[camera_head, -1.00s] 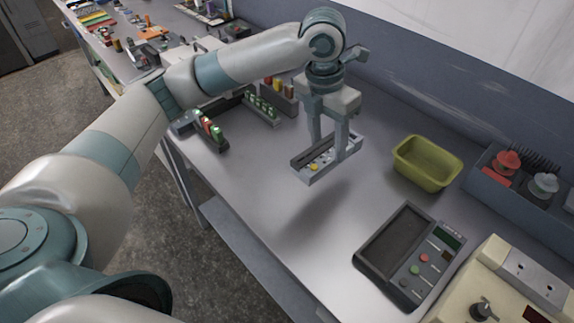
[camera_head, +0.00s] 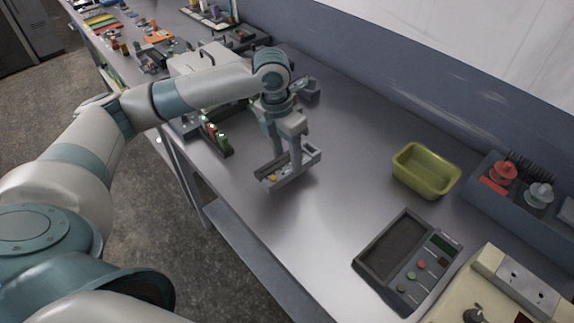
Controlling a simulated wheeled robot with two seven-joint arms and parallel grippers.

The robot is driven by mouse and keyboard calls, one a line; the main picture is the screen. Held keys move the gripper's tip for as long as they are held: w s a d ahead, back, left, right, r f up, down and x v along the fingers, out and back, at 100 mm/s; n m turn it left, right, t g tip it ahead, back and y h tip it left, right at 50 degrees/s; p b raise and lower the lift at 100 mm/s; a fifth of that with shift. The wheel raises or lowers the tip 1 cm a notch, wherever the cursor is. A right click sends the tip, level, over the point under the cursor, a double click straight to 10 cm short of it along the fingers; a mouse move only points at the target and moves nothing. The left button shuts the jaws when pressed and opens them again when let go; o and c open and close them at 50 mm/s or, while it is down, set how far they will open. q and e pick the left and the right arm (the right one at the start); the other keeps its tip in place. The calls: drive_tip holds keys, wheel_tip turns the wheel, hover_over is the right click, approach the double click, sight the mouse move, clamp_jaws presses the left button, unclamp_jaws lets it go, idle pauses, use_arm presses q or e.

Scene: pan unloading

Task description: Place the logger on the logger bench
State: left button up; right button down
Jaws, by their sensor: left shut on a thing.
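My left gripper (camera_head: 286,168) is shut on a small grey box-shaped device with a dark part and small coloured buttons, which I take to be the logger (camera_head: 287,181). Its fingers come down from above and hide part of the device. The device appears to be above the metal bench top (camera_head: 320,225), near its front edge; the exact gap is hard to tell. I cannot tell from a label which bench is the logger bench. My right gripper is not in view.
A yellow-green tub (camera_head: 426,170) and a dark instrument with a recessed panel (camera_head: 395,245) stand to the right. A cream unit (camera_head: 490,300) is at the lower right. A rack with red and green tops (camera_head: 216,136) is left of the gripper. The middle of the bench is clear.

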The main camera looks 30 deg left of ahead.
sight(286, 161)
use_arm(q)
drive_tip(key=shift+f, duration=0.1)
wheel_tip(286, 161, down, 3)
drive_tip(key=shift+r+p, duration=0.2)
drive_tip(key=shift+p, duration=0.5)
drive_tip(key=shift+f, duration=0.6)
drive_tip(key=shift+f, duration=0.1)
drive_tip(key=o, duration=1.2)
